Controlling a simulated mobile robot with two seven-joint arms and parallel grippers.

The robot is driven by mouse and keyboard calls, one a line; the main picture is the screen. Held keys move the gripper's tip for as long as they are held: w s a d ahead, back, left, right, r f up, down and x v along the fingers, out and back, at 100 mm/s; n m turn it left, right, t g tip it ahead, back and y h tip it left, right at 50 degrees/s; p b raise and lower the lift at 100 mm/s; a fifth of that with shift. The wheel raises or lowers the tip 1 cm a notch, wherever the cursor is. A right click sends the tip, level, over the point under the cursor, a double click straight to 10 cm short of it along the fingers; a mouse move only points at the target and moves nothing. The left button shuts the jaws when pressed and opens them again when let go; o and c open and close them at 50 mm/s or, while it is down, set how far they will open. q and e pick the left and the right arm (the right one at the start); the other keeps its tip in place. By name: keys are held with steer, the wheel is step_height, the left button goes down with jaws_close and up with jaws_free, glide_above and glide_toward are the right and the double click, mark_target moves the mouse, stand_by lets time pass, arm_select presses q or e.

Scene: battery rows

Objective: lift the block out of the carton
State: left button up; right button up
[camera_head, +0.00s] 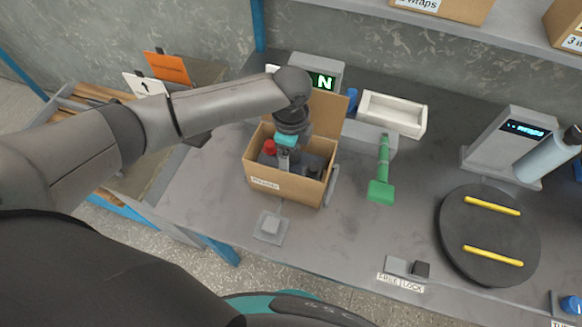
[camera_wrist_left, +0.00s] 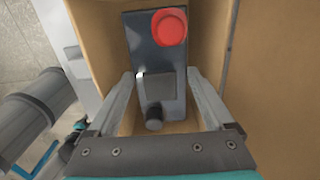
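The open cardboard carton (camera_head: 262,184) stands on the grey bench, its back flap up. A dark grey block with a round red button (camera_head: 270,147) sits inside it. In the left wrist view the block (camera_wrist_left: 140,40) also shows a grey square part and a black knob. My left gripper (camera_head: 285,160) reaches down into the carton over the block. In the left wrist view its two fingers (camera_wrist_left: 160,76) stand apart, one on each side of the block, with narrow gaps that are hard to judge. The block's lower sides are hidden. My right gripper is out of view.
A green-handled tool (camera_head: 382,175) lies right of the carton, with a white tray (camera_head: 393,112) behind it. A round dark turntable (camera_head: 485,236) with two yellow bars is at the right. A small grey pad (camera_head: 269,226) lies in front of the carton.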

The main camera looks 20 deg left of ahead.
arm_select(q)
jaws_close()
steer(key=shift+w+r, duration=0.2)
stand_by(0.5)
